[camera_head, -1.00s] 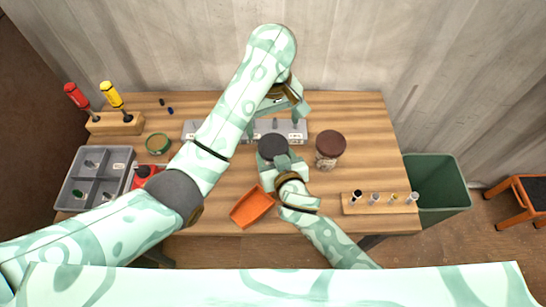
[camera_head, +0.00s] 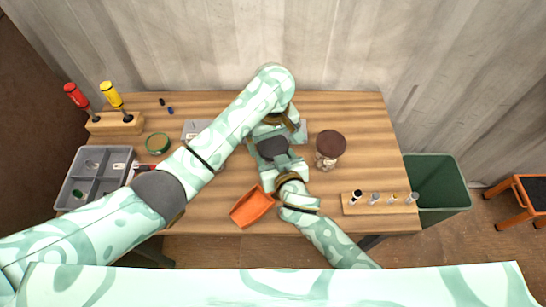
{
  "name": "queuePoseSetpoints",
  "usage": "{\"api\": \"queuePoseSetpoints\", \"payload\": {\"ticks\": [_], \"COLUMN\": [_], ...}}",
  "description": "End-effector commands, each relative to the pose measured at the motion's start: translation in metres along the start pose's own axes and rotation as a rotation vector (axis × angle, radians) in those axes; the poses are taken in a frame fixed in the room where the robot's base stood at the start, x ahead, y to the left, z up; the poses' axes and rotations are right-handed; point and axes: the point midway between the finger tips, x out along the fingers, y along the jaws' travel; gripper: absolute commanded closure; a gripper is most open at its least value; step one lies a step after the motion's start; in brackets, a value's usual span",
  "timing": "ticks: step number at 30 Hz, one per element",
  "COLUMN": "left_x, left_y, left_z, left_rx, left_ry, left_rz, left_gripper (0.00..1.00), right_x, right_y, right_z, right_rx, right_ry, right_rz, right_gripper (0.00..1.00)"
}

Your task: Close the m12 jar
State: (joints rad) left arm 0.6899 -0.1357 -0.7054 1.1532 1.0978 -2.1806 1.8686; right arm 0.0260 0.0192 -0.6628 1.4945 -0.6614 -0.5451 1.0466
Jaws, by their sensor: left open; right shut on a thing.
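A jar with a dark grey lid (camera_head: 273,147) stands near the middle of the bench. My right gripper (camera_head: 276,163) is shut on this jar from the front side, hiding most of its body. My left gripper (camera_head: 281,138) is open and hangs from above at the jar's far side, with its fingers close to the lid. I cannot tell if they touch it. Whether the lid is seated or loose cannot be made out. A second jar with a brown lid (camera_head: 331,143) stands just to the right. No jar label is readable.
An orange tray (camera_head: 252,207) lies in front. A grey compartment box (camera_head: 94,180), a green round tin (camera_head: 157,143) and a screwdriver block (camera_head: 115,123) are at left. A grey rack (camera_head: 192,128) is partly behind my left arm. A wooden holder (camera_head: 380,205) is at right.

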Motion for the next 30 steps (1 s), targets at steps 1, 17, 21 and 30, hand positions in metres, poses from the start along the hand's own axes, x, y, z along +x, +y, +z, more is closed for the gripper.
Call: {"api": "queuePoseSetpoints", "payload": {"ticks": [1, 17, 21, 30], "left_x": [0.0002, -0.0001, 0.0001, 0.0], "left_y": [-0.0001, 0.0, -0.0002, -0.0002], "left_z": [-0.0001, 0.0002, 0.0001, 0.0], "left_rx": [0.0, 0.033, 0.178, 0.174], "left_ry": [0.0, -0.001, -0.001, -0.001], "left_rz": [0.0, 0.0, 0.0, -0.001], "left_gripper": [0.08, 0.54, 0.54, 0.01], "right_x": [0.0, 0.0, 0.0, 0.0], "right_y": [0.0, 0.0, 0.0, 0.0], "right_z": [0.0002, 0.0002, 0.0002, 0.0002], "right_rx": [0.0, 0.0, 0.0, 0.0], "right_ry": [0.0, 0.0, 0.0, 0.0], "right_rz": [0.0, 0.0, 0.0, 0.0], "right_gripper": [1.0, 1.0, 1.0, 1.0]}}
